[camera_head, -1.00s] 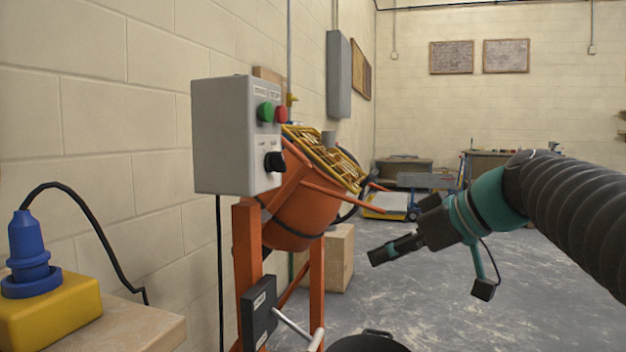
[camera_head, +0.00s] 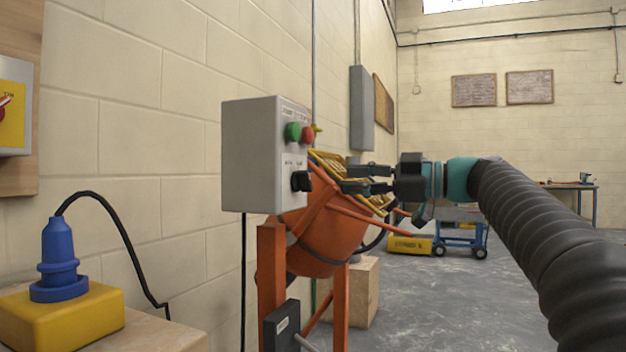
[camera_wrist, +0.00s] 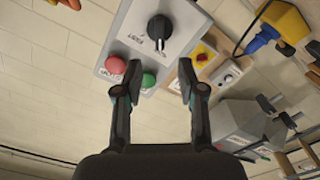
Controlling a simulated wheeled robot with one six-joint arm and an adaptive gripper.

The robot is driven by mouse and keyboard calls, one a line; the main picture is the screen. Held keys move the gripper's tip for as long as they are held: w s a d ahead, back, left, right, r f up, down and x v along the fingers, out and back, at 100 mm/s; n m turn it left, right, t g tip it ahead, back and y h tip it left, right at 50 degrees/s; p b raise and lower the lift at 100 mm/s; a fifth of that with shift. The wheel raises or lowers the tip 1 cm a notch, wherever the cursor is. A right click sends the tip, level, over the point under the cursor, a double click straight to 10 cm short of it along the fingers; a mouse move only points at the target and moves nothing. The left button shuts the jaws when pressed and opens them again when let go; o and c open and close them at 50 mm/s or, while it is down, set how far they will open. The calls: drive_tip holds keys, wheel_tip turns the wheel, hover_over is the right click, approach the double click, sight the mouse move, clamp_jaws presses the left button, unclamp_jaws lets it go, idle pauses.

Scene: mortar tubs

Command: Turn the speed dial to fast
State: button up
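The speed dial is a black knob (camera_head: 300,181) on the front of a grey control box (camera_head: 250,156) mounted at the orange mixer. In the wrist view the dial (camera_wrist: 159,28) sits above and between my fingers, with its lettering too small to read surely. A green button (camera_head: 292,131) and a red button (camera_head: 307,134) are above it on the box. My gripper (camera_head: 348,179) is open and empty, to the right of the dial in the head view and apart from it. In the wrist view its fingertips (camera_wrist: 160,84) stand apart, with the green button (camera_wrist: 148,80) showing between them.
The orange mixer drum (camera_head: 325,235) with a yellow grate stands below and behind the box. A blue plug (camera_head: 57,262) on a yellow block (camera_head: 75,318) is at the lower left. A blue cart (camera_head: 460,235) stands farther back. The floor on the right is clear.

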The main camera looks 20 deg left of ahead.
sight(310, 179)
drive_tip(key=a, duration=0.6)
drive_tip(key=a+p, duration=0.1)
drive_tip(key=a, duration=0.2)
drive_tip(key=shift+w, duration=0.35)
clamp_jaws()
